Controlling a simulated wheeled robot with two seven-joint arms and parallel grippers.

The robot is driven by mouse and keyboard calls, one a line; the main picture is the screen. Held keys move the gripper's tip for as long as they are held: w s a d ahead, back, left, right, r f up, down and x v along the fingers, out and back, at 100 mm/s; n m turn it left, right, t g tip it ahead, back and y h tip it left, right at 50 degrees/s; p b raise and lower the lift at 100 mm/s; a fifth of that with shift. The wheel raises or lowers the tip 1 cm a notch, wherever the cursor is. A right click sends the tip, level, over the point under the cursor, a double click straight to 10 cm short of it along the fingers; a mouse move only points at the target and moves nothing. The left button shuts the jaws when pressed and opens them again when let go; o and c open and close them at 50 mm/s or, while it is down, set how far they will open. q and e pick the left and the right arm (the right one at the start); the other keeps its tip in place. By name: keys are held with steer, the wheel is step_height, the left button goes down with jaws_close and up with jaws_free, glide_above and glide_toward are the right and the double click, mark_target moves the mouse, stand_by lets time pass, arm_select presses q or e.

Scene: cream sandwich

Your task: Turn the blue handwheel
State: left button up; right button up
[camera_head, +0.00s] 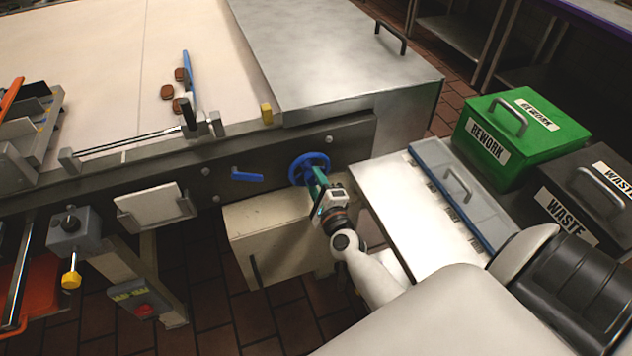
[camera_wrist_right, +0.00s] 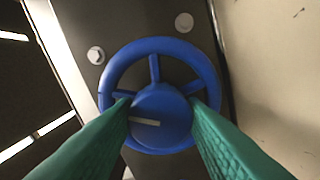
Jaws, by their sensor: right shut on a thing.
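The blue handwheel (camera_head: 309,169) is mounted on the dark side rail of the conveyor, near the middle of the head view. It fills the middle of the right wrist view (camera_wrist_right: 152,52), with a rim, spokes and a round hub (camera_wrist_right: 160,112) that bears a pale line. My right gripper (camera_head: 318,181) reaches the wheel from the front. Its two green fingers (camera_wrist_right: 162,112) are shut on the hub, one on each side, inside the rim. The lower part of the rim is partly hidden by the fingers. My left gripper is not in view.
A blue lever (camera_head: 247,175) sits on the rail left of the wheel. A cream box (camera_head: 268,238) stands below. A pale side table (camera_head: 418,220), a green REWORK bin (camera_head: 520,135) and a dark WASTE bin (camera_head: 575,205) stand to the right. A metal hood (camera_head: 335,50) is above.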

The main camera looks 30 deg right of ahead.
steer(key=o, duration=1)
steer(key=shift+s, duration=0.1)
steer(key=shift+b+v, duration=0.9)
steer(key=shift+v, duration=5.05)
steer(key=shift+f, duration=0.1)
